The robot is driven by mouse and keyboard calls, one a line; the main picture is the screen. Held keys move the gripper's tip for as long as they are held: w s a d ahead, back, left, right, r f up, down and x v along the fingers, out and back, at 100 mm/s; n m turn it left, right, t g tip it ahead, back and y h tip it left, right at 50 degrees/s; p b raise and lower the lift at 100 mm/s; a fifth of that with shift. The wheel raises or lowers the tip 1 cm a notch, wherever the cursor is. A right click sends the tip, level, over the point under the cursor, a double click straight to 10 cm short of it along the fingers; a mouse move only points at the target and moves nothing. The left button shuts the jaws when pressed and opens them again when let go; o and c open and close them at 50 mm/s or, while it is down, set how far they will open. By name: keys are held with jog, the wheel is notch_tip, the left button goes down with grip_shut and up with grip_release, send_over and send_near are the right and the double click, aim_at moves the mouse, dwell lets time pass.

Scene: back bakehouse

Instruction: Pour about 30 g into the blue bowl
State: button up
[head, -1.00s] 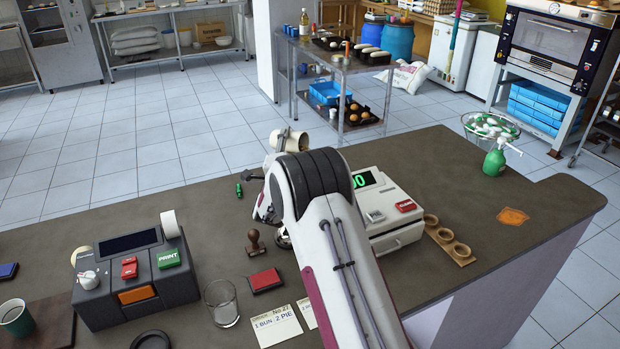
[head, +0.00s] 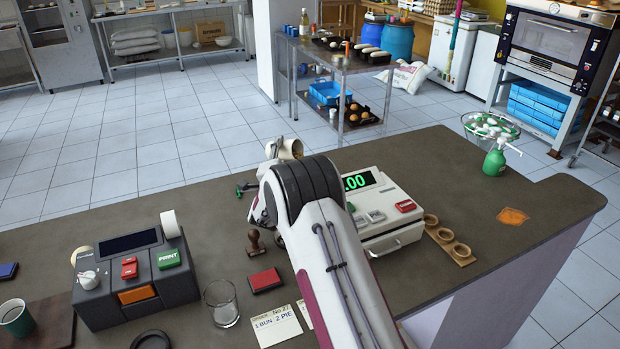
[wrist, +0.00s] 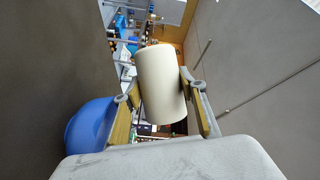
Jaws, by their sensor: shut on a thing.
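A cream cylindrical cup (wrist: 161,84) sits between the two fingers of my gripper (wrist: 160,93), which is shut on it. In the head view the cup (head: 289,148) shows just beyond my arm, raised over the counter and lying well over on its side. Its contents are not visible. The blue bowl (wrist: 86,130) shows at the left of the wrist view, partly hidden by a finger and the gripper body. My arm hides the bowl in the head view. No stream is visible.
The counter (head: 440,180) holds a white machine with a green display (head: 357,182) right of my arm; its visible digits read ".00". A wooden stamp (head: 254,241), red pad (head: 264,280), glass (head: 221,302) and label printer (head: 135,275) stand left.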

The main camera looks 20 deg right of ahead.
jog(key=shift+r+n, duration=0.25)
jog(key=shift+n, duration=0.25)
jog(key=shift+r+g, duration=0.15)
jog(key=shift+g, duration=0.25)
jog(key=shift+f+n+g, duration=0.35)
jog(key=shift+f+n, duration=0.05)
jog(key=shift+n, duration=0.4)
jog(key=shift+f+n+g, duration=0.35)
jog(key=shift+f+n, duration=0.05)
jog(key=shift+n, duration=0.4)
jog(key=shift+y, duration=0.3)
jog(key=shift+w+a+r+n+g, duration=0.15)
jog(key=shift+r+n+g, duration=0.2)
jog(key=shift+n, duration=0.45)
jog(key=shift+w+f, duration=0.2)
jog(key=shift+f, duration=0.05)
jog(key=shift+w+a+f+n+g, duration=0.3)
jog(key=shift+n+g, duration=0.15)
jog(key=shift+n, duration=0.15)
